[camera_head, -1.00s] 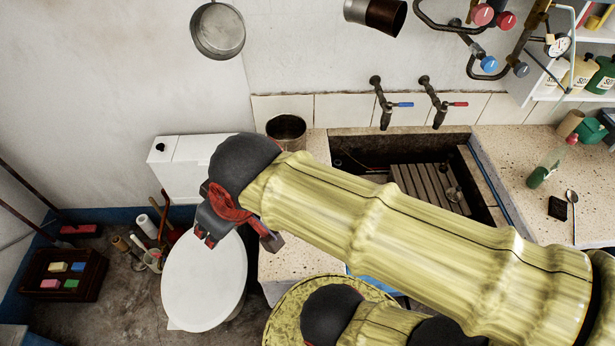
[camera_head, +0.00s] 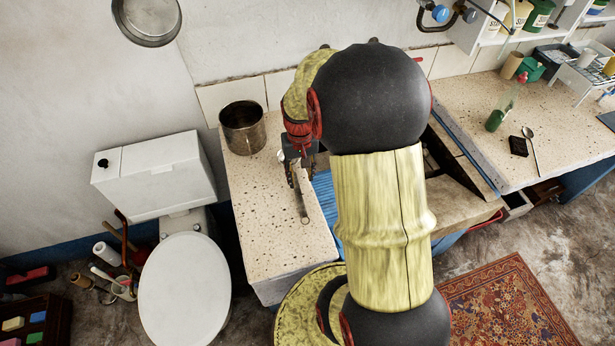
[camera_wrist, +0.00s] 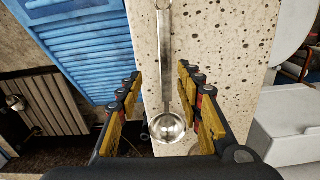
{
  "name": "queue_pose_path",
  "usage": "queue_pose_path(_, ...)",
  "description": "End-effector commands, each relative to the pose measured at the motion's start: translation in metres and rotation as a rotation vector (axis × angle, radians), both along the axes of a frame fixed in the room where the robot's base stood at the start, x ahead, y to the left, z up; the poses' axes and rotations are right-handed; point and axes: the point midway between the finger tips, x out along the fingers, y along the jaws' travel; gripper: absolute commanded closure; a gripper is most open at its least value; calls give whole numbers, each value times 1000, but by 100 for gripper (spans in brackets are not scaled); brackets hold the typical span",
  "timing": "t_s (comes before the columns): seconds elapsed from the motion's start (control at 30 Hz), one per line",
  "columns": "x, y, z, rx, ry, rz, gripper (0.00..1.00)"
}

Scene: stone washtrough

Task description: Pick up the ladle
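The ladle is a shiny metal one with a long flat handle and a round bowl. In the wrist view the ladle (camera_wrist: 172,60) runs down the middle over the speckled counter, with its ring end at the top and its bowl near the bottom. My gripper (camera_wrist: 161,76) is open, with one finger on each side of the handle and gaps between. In the head view my gripper (camera_head: 296,180) points down over the left counter.
A metal pot (camera_head: 243,128) stands on the counter (camera_head: 262,225) behind and left of my gripper. The toilet (camera_head: 185,290) is to the left. A spoon (camera_head: 531,148), a black pad (camera_head: 518,146) and a green bottle (camera_head: 497,118) lie or stand on the right counter.

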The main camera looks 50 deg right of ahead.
Motion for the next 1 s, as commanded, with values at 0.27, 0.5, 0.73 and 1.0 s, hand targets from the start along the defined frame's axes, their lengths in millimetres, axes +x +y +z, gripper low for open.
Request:
queue_pose_path(0.27,1,2,-28,-1,-2,1,64)
queue_pose_path(0.5,5,6,-54,-1,-1,1,64)
queue_pose_path(0.73,6,7,-78,-2,-2,1,64)
queue_pose_path(1.0,6,7,-77,-2,-2,1,68)
